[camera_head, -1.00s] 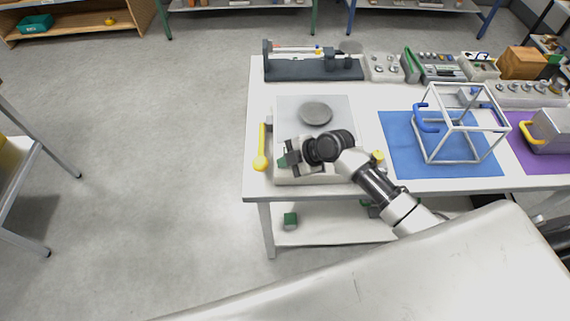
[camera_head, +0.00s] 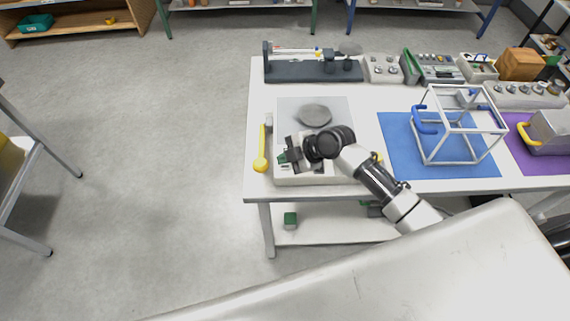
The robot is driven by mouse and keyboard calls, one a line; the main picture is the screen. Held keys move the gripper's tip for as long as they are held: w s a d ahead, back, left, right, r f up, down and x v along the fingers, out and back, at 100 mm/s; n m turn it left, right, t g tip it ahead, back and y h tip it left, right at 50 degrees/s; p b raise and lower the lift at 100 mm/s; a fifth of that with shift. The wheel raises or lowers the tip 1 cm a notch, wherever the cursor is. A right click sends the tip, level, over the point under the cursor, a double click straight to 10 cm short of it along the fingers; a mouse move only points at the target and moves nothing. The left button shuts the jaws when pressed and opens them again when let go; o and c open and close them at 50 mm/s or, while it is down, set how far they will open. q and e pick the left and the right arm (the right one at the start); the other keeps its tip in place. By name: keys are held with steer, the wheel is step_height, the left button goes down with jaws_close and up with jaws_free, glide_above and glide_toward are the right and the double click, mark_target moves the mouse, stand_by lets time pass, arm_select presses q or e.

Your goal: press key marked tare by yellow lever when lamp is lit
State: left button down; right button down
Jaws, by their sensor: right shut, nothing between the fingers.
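The yellow lever (camera_head: 262,148) stands at the left side of a white scale (camera_head: 285,120), with its round knob at the near end. The scale has a round grey pan (camera_head: 313,115). My right gripper (camera_head: 284,158) is shut and empty over the scale's front left part, just right of the lever's knob. A small green part shows at its fingertips. The gripper and wrist cover most of the scale's front panel, so the tare key and the lamp cannot be made out. My left gripper is not in view.
A white wire-frame cube with blue handles (camera_head: 425,125) stands on a blue mat (camera_head: 397,160) to the right. A dark balance (camera_head: 300,72) and several grey boxes line the table's back. A green block (camera_head: 290,219) lies on the lower shelf.

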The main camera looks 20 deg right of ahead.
mark_target(285, 168)
steer(key=shift+r+p, duration=1.4)
steer(key=shift+r, duration=0.9)
steer(key=shift+f, duration=0.1)
